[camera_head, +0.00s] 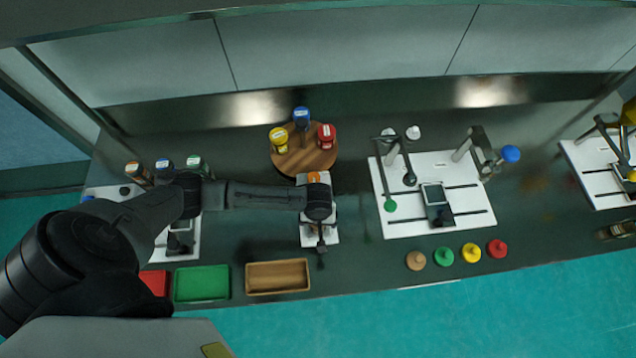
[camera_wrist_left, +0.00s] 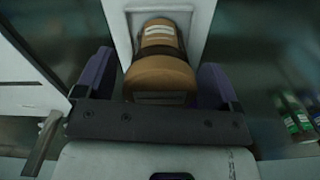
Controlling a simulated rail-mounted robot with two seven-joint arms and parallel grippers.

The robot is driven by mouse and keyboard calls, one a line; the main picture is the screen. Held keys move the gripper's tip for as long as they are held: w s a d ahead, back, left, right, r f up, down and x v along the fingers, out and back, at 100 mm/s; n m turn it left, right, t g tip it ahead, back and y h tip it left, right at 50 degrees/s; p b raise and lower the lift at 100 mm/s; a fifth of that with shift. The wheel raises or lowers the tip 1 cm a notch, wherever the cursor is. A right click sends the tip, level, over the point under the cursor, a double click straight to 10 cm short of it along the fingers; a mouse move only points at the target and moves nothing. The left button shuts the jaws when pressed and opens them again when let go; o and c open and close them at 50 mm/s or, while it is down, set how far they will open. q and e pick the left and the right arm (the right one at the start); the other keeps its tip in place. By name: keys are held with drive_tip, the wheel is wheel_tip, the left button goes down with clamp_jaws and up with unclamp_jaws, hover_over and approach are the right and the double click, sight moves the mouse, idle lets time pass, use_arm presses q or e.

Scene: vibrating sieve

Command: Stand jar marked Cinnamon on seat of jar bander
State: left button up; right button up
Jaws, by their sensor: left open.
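An orange-brown jar (camera_wrist_left: 160,75) with a pale label is between the fingers of my left gripper (camera_wrist_left: 153,84) in the left wrist view. The fingers are open, with a gap on each side of the jar. I cannot read its label, so I cannot confirm it says Cinnamon. In the head view its orange top (camera_head: 314,177) shows just behind my left gripper (camera_head: 318,212). The jar stands at the back of a narrow white-based device (camera_head: 305,237), seemingly the jar bander. My wrist hides much of that device. My right gripper is out of view.
A round wooden stand (camera_head: 290,163) behind holds yellow, blue and red jars. Red, green (camera_head: 202,284) and wooden (camera_head: 277,277) trays lie in front. A white board with a lever device (camera_head: 435,195) is at right, with several coloured knobbed pieces (camera_head: 471,253) before it. Several jars (camera_head: 165,168) stand at left.

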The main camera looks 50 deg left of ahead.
use_arm(q)
wheel_tip(320, 180, up, 10)
drive_tip(key=shift+r+p, duration=0.15)
drive_tip(key=shift+p, duration=0.55)
drive_tip(key=s+d+r+m+t+h, duration=0.2)
drive_tip(key=s+d+m, duration=0.4)
drive_tip(key=s+d, duration=0.15)
drive_tip(key=s+a+r+m+t+y, duration=0.1)
drive_tip(key=s+a+r+m, duration=0.2)
drive_tip(key=s+a, duration=0.3)
drive_tip(key=shift+s+r+m+t+y, duration=0.2)
drive_tip(key=shift+s+m+t+y, duration=0.3)
drive_tip(key=shift+s, duration=0.65)
